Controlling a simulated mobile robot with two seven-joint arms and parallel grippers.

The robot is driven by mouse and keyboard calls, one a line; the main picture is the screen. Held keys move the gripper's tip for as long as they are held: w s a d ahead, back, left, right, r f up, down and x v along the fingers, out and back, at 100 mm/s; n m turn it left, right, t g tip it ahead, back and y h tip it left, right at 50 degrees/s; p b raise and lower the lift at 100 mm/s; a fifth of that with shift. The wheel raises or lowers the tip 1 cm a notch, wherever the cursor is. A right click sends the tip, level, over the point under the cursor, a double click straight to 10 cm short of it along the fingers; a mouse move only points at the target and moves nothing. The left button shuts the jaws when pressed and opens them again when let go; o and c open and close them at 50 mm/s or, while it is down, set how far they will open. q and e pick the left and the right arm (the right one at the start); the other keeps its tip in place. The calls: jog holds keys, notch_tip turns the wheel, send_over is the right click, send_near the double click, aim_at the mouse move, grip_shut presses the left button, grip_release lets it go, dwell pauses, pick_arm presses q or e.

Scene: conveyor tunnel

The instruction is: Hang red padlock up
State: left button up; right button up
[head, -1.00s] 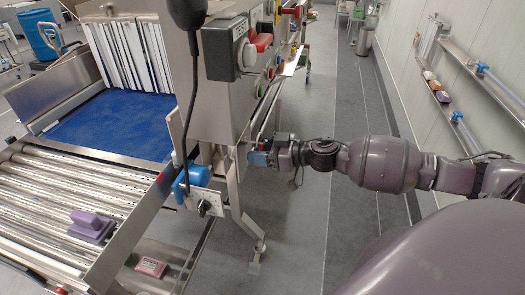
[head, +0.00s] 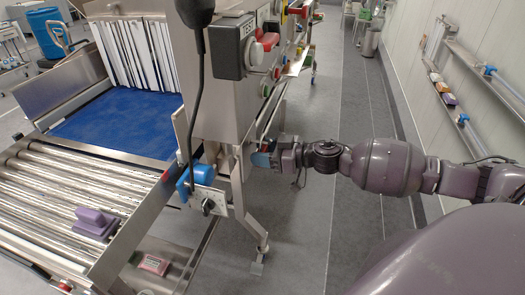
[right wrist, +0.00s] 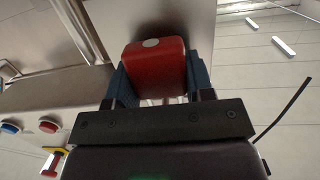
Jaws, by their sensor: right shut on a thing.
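The red padlock (right wrist: 155,65) shows in the right wrist view as a red block with a pale round spot. It sits between the blue fingers of my right gripper (right wrist: 158,88), which is shut on it. Its shackle is not clearly visible. In the head view my right gripper (head: 262,160) is beside the steel machine's front leg, below the control panel. My left gripper is not in view.
The steel control cabinet (head: 215,110) carries a grey switch box (head: 231,50) and a red handle (head: 267,40). A roller conveyor (head: 50,195) bears a purple block (head: 95,222). A blue motor (head: 197,180) juts near the leg. The grey aisle floor (head: 315,110) is clear.

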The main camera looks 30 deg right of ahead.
jog(key=shift+f, duration=0.5)
jog(key=o, duration=1.3)
jog(key=shift+o, duration=0.2)
jog(key=shift+s+d, duration=0.1)
jog(key=shift+s+d+b, duration=0.2)
jog(key=shift+s+b, duration=0.05)
jog(key=shift+b, duration=0.05)
jog(key=b+v, duration=0.1)
jog(key=v, duration=0.9)
